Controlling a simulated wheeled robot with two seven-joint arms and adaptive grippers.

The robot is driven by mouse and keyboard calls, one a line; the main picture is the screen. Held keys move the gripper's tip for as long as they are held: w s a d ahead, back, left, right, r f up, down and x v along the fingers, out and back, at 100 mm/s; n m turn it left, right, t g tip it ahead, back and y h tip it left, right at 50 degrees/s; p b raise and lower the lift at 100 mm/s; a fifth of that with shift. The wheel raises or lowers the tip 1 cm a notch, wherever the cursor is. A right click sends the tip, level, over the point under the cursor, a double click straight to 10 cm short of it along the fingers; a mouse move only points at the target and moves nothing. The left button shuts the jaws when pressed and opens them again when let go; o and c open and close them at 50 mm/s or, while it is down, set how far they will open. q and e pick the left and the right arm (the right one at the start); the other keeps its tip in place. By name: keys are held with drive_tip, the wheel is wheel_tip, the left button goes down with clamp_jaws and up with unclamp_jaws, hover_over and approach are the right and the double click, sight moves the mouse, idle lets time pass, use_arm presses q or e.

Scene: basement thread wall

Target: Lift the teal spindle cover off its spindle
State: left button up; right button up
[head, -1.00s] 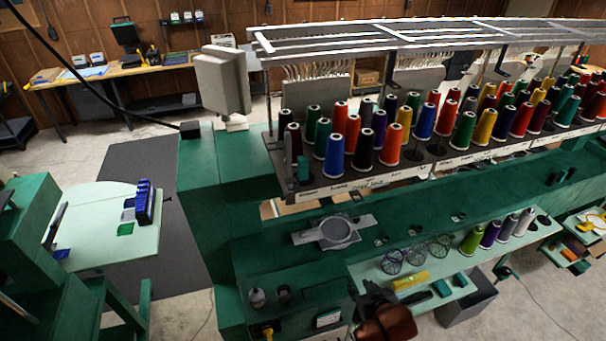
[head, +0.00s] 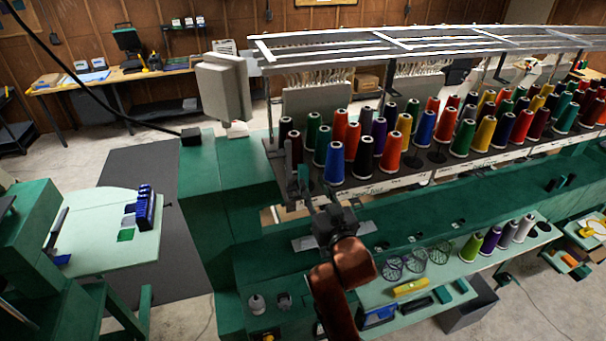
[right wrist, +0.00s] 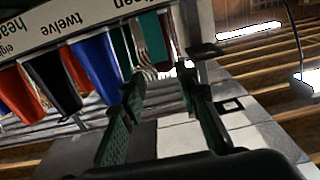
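My right gripper (head: 301,181) is at the front left corner of the thread rack in the head view. In the right wrist view its two green-padded fingers (right wrist: 163,88) stand apart with nothing clearly between the tips. A narrow teal shape (right wrist: 170,32) beyond the fingertips, beside a dark maroon cone, looks like the spindle cover. It appears apart from the fingers, though the remaining gap is hard to judge. In the head view my gripper hides most of the cover's place, and its spindle cannot be made out. My left gripper is not in view.
Thread cones crowd the rack, with a blue cone (head: 333,163) close right of my gripper. A metal frame (head: 390,42) runs above the rack.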

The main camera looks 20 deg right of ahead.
sight(305, 171)
drive_tip(key=shift+w+a+f+p, duration=0.15)
drive_tip(key=shift+w+p, duration=0.2)
drive_tip(key=shift+w, duration=0.85)
drive_tip(key=shift+w+d+f+p, duration=0.15)
drive_tip(key=shift+w+p, duration=0.15)
drive_tip(key=shift+w, duration=0.9)
drive_tip(key=shift+w+a+f+p, duration=0.15)
drive_tip(key=shift+w+p, duration=0.2)
drive_tip(key=shift+w, duration=0.85)
drive_tip(key=shift+s, duration=0.1)
drive_tip(key=c, duration=0.6)
drive_tip(key=shift+r, duration=0.1)
wheel_tip(305, 171, up, 18)
drive_tip(key=shift+f+b, duration=0.1)
drive_tip(key=shift+b, duration=0.95)
